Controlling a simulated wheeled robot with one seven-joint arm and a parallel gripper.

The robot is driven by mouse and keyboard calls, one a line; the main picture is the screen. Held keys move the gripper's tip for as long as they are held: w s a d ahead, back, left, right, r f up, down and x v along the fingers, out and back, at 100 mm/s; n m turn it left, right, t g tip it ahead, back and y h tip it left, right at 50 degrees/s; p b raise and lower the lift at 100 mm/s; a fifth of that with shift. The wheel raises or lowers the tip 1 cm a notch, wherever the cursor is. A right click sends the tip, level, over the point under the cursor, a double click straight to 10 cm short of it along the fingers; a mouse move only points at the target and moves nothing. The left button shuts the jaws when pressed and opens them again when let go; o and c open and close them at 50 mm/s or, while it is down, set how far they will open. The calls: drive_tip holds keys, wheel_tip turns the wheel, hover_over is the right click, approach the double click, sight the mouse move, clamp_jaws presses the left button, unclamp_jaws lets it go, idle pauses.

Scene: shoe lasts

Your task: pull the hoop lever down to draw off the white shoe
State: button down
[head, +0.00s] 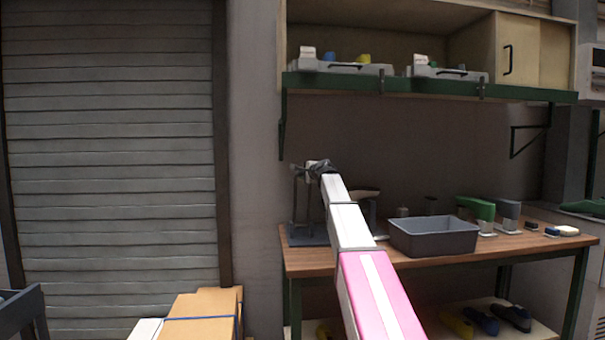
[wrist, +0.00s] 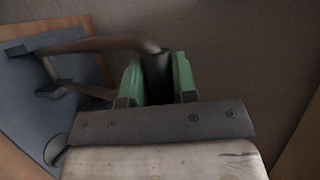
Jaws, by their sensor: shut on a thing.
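My gripper (wrist: 157,82) is shut on the dark grip of the hoop lever (wrist: 105,44), with a green pad on each side of it. The lever's bar curves off to the left in the wrist view, above a blue-grey base plate (wrist: 40,110). In the head view my gripper (head: 318,167) is at the top of the dark stand (head: 296,205) at the bench's left end. My arm hides much of the stand's right side. A brown-topped piece (head: 368,193) shows just behind the arm. I cannot make out the white shoe on the stand.
A grey bin (head: 434,236) stands on the wooden bench (head: 315,262), right of my arm. Green (head: 476,208) and grey (head: 508,210) shoe-like forms stand beyond it. A shelf (head: 430,86) with trays hangs above. Cardboard boxes (head: 203,315) are at the lower left.

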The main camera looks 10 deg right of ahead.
drive_tip(key=s+f+n+t+y, duration=0.1)
drive_tip(key=s+f+t, duration=0.2)
drive_tip(key=s+f, duration=1.2)
drive_tip(key=shift+s+f+n+t+y, duration=0.25)
drive_tip(key=shift+s+n+t+y, duration=0.05)
drive_tip(key=shift+s, duration=0.85)
drive_tip(key=shift+s+f, duration=0.1)
idle(0.5)
drive_tip(key=c, duration=1.1)
unclamp_jaws()
drive_tip(key=shift+o, duration=1)
drive_tip(key=v, duration=1)
drive_tip(key=shift+s+d, duration=0.2)
drive_tip(key=shift+s, duration=0.15)
